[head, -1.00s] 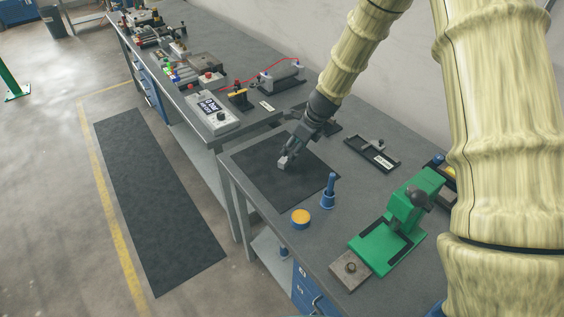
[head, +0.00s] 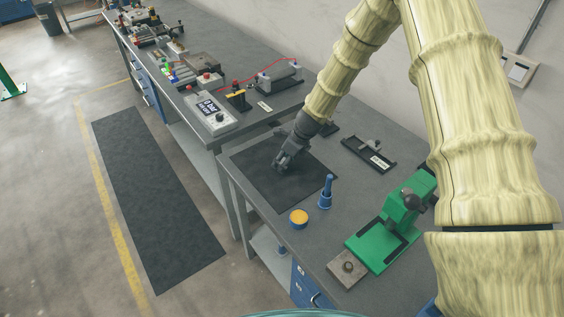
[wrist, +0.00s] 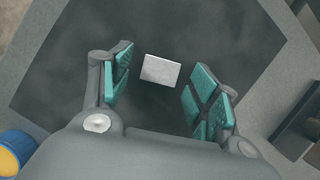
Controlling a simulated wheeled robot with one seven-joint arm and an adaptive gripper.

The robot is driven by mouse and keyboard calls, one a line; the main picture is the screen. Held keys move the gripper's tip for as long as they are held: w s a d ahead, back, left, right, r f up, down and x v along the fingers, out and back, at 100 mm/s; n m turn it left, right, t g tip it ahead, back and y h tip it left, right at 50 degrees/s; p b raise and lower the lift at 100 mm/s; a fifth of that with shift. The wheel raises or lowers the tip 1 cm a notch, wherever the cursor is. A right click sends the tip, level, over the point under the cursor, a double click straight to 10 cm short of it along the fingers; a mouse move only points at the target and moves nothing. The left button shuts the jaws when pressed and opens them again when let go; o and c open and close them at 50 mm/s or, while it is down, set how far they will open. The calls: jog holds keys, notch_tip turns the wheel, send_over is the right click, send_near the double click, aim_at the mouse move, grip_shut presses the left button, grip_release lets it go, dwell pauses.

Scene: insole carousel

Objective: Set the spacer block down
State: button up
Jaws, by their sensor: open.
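The spacer block (wrist: 160,71) is a small light grey block on the dark mat (wrist: 60,60). In the wrist view it lies between and a little past my spread fingers, with gaps on both sides. My gripper (wrist: 163,82) is open, its teal pads clear of the block. In the head view my gripper (head: 281,165) is low over the mat (head: 257,178), and its fingers hide most or all of the block.
A yellow-topped blue tin (head: 299,218) and a blue post (head: 325,194) stand right of the mat. A green press (head: 397,222), a grey plate (head: 346,269) and a black fixture (head: 369,154) are farther right. The mat around the block is clear.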

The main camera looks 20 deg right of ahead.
jog(key=shift+f, duration=0.15)
jog(key=shift+c, duration=0.4)
jog(key=c, duration=1.1)
jog(key=shift+c, duration=0.2)
